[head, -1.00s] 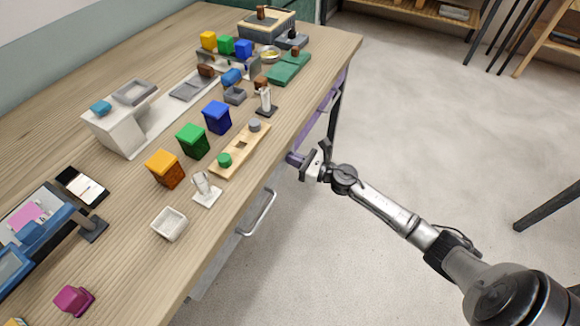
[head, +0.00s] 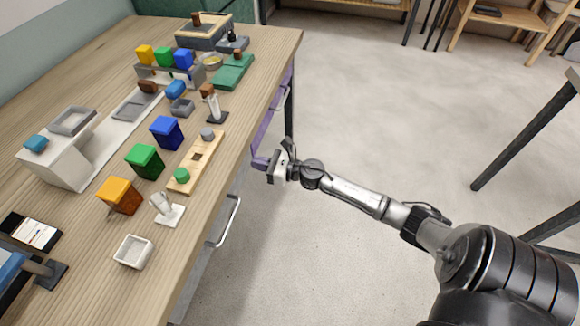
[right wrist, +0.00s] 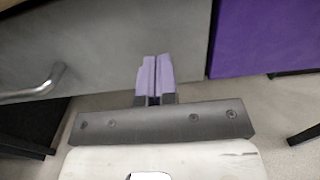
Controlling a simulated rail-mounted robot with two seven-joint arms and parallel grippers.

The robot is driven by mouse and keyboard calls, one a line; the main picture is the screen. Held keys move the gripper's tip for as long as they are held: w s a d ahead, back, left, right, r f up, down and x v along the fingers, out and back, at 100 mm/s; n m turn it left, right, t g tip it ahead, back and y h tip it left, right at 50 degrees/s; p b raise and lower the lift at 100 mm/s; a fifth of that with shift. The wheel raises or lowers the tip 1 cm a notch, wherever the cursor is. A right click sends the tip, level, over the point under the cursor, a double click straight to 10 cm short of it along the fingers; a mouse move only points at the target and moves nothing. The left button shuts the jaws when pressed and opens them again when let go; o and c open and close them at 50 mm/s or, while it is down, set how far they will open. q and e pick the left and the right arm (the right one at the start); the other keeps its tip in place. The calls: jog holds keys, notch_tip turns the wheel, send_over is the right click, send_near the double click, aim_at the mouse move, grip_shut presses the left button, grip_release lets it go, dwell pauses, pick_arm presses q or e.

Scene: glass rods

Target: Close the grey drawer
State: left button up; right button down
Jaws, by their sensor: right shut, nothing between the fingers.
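The grey drawer (right wrist: 110,60) fills the upper left of the right wrist view, with its metal bar handle (right wrist: 38,86) at the far left. In the head view the handle (head: 231,222) stands out below the table's right edge. My right gripper (head: 260,162) is at the side of the table, beyond the handle. In the right wrist view its lilac fingers (right wrist: 154,76) are shut with nothing between them. They point at the drawer's front near its right end; I cannot tell whether they touch it. My left gripper is out of view.
A purple drawer front (right wrist: 265,38) is right of the grey one. The wooden tabletop (head: 85,245) holds colored boxes, a white tray (head: 133,251) and a wooden holder (head: 196,162) near the edge. Open floor (head: 350,120) lies to the right; a dark-legged table stands at far right.

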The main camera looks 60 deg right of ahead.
jog(key=v, duration=1.1)
jog(key=shift+s+d+p, duration=0.2)
jog(key=shift+s+p, duration=0.1)
jog(key=shift+s, duration=0.05)
